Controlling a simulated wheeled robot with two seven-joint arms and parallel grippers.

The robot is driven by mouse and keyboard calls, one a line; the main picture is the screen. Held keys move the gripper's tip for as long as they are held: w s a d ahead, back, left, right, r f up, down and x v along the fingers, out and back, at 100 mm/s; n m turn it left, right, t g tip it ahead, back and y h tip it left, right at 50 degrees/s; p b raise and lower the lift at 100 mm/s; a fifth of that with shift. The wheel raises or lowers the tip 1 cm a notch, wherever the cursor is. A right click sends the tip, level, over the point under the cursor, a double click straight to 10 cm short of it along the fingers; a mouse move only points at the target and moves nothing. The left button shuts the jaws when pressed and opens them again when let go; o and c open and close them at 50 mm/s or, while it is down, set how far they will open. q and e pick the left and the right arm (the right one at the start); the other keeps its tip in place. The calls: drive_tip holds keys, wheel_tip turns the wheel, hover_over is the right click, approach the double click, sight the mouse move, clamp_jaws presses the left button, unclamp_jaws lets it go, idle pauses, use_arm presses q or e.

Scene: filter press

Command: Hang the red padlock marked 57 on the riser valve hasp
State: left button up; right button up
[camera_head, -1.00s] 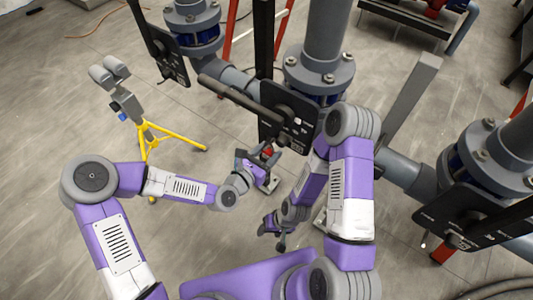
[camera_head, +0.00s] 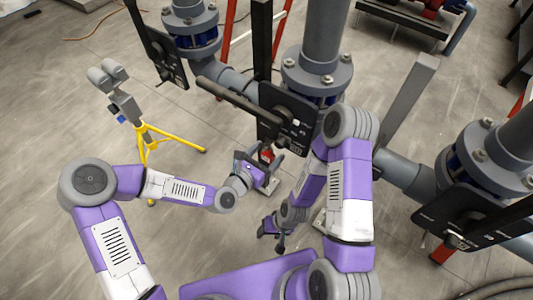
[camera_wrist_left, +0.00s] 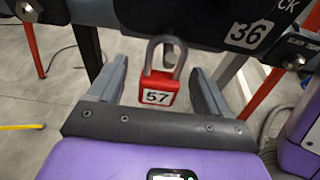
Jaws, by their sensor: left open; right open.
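The red padlock (camera_wrist_left: 157,90) marked 57 hangs upright in the left wrist view, with its grey shackle at the lower edge of a dark valve plate (camera_wrist_left: 215,25) marked 36. I cannot tell exactly how the shackle passes through the hasp. In the head view the padlock (camera_head: 267,155) is a small red patch below the plate (camera_head: 287,118). My left gripper (camera_head: 262,162) is open; in its wrist view the fingers (camera_wrist_left: 160,88) stand either side of the padlock, with gaps. My right gripper (camera_head: 271,232) is open and empty, low beside my base.
A long dark valve handle (camera_head: 240,100) reaches left from the plate. Grey pipes and flanges (camera_head: 318,72) stand behind it. Another dark valve plate (camera_head: 465,215) is at the right. A yellow-legged stand (camera_head: 150,135) is at the left. Open floor lies between the stand and my left arm.

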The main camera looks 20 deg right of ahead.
use_arm(q)
drive_tip(key=v, duration=0.8)
drive_tip(key=s+a+f+m+g+y, duration=0.2)
drive_tip(key=a+f+m, duration=0.1)
drive_tip(key=f+m, duration=0.3)
drive_tip(key=s+a+f+m+g+y, duration=0.25)
drive_tip(key=f+m, duration=0.25)
drive_tip(key=f, duration=0.4)
drive_tip(key=s+a+f+m+g+y, duration=0.3)
drive_tip(key=s+a+f+m+g, duration=0.1)
drive_tip(key=s+a+f+m, duration=0.3)
drive_tip(key=shift+s+a+f+m+g+y+p, duration=0.3)
drive_tip(key=shift+a+f+m, duration=1)
drive_tip(key=shift+a+m, duration=1.1)
drive_tip(key=shift+w+d, duration=0.1)
drive_tip(key=shift+d, duration=0.05)
